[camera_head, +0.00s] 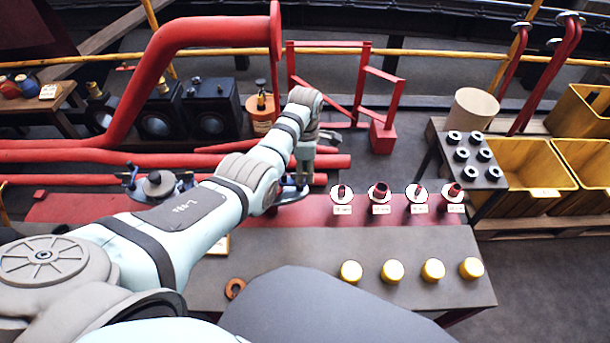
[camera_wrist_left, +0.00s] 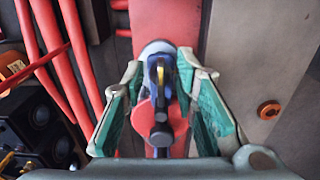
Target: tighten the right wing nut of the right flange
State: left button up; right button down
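My left arm reaches across the bench, and its gripper (camera_head: 303,178) points down at the right flange (camera_head: 292,194), which is mostly hidden behind it in the head view. In the left wrist view the gripper (camera_wrist_left: 161,75) is open. Its teal-padded fingers stand on both sides of the flange's blue, red and dark fittings (camera_wrist_left: 160,135), with gaps visible. I cannot tell which of these parts is the right wing nut. The left flange (camera_head: 155,186) sits on the red strip further left. My right gripper is not in view.
Several small red and dark fittings stand on white labelled plates (camera_head: 417,209) on the red strip. Yellow-capped jars (camera_head: 392,270) stand along the front. An orange ring (camera_head: 235,288) lies on the bench. Red pipes (camera_head: 150,75) run behind. Yellow crates (camera_head: 525,170) stand right.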

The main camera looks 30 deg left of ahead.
pick_arm(q)
jog(key=shift+f, duration=0.3)
jog(key=shift+r, duration=0.1)
grip_shut()
